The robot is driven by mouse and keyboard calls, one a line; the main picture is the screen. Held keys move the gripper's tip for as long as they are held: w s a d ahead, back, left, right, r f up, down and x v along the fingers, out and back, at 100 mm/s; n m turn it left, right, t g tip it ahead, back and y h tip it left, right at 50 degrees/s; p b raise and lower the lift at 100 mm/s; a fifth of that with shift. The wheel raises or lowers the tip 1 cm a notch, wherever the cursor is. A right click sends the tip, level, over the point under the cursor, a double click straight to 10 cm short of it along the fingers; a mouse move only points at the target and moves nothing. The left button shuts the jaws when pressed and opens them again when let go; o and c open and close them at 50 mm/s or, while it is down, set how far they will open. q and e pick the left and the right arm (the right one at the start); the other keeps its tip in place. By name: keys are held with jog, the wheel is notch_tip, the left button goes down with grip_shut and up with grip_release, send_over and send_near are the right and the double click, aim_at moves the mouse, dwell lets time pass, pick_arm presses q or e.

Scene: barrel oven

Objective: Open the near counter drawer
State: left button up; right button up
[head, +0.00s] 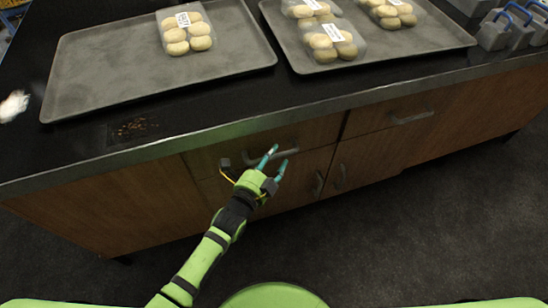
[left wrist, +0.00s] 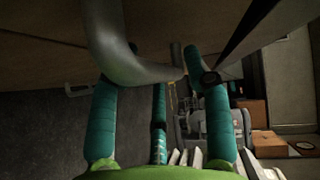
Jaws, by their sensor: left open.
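The near drawer (head: 208,160) is a brown wooden front under the counter edge and looks shut. Its grey curved handle (head: 255,161) is partly hidden by my left gripper (head: 278,158). That gripper is open, with its teal fingers at the handle's right part. In the left wrist view the handle (left wrist: 112,45) looms large, reaching between the spread fingertips of my left gripper (left wrist: 150,72). I cannot tell whether they touch it. My right gripper is not in view.
Two grey trays (head: 100,85) (head: 440,45) with packs of buns lie on the black counter. Another drawer handle (head: 411,117) is to the right. Cupboard door handles (head: 318,184) (head: 340,177) sit below. The dark floor (head: 430,220) in front is clear.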

pick_arm(q)
jog(key=shift+w+d, duration=0.2)
jog(key=shift+w, duration=0.15)
grip_shut()
jog(key=shift+s, duration=0.1)
